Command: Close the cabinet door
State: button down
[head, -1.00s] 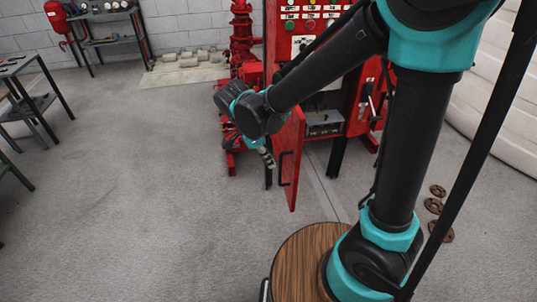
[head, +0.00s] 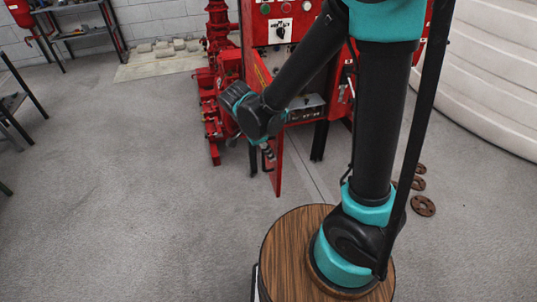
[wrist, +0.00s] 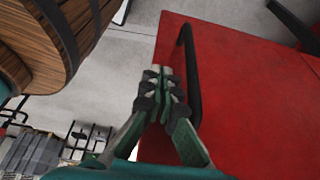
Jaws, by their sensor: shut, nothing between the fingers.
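The red cabinet door (head: 277,168) stands open, swung out from the red cabinet (head: 262,62) toward me, and shows nearly edge-on in the head view. In the wrist view the door's flat red face (wrist: 235,100) fills the right side, with a dark bar handle (wrist: 192,70) near its edge. My gripper (head: 268,157) is beside the door's left side in the head view. In the wrist view my gripper (wrist: 162,78) is shut and empty, its fingertips just left of the handle, close to the door edge. Whether it touches the handle or door I cannot tell.
Red pump pipework (head: 215,85) stands left of the cabinet. Several rusty flanges (head: 422,205) lie on the floor at the right, by a white padded wall (head: 490,80). Dark tables stand at the far left (head: 12,105). The grey floor (head: 120,200) at the left is clear.

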jog(key=w+d+n+t+y, duration=0.1)
jog(key=w+d+n, duration=0.2)
jog(key=w+d, duration=0.35)
jog(key=w+d+n+t, duration=0.15)
jog(key=w+d, duration=0.25)
jog(key=d, duration=0.5)
jog(key=w+d+n+y, duration=0.1)
jog(key=w+d+n, duration=0.35)
jog(key=d, duration=0.35)
jog(key=w+d+n+y, duration=0.1)
jog(key=w+d+n, duration=0.2)
jog(key=w, duration=1.1)
jog(key=w+d+n+y, duration=0.2)
jog(key=w+d+n, duration=0.2)
jog(key=w, duration=1)
jog(key=shift+w+d+n+t, duration=0.2)
jog(key=shift+n+t, duration=0.15)
jog(key=shift+n, duration=0.25)
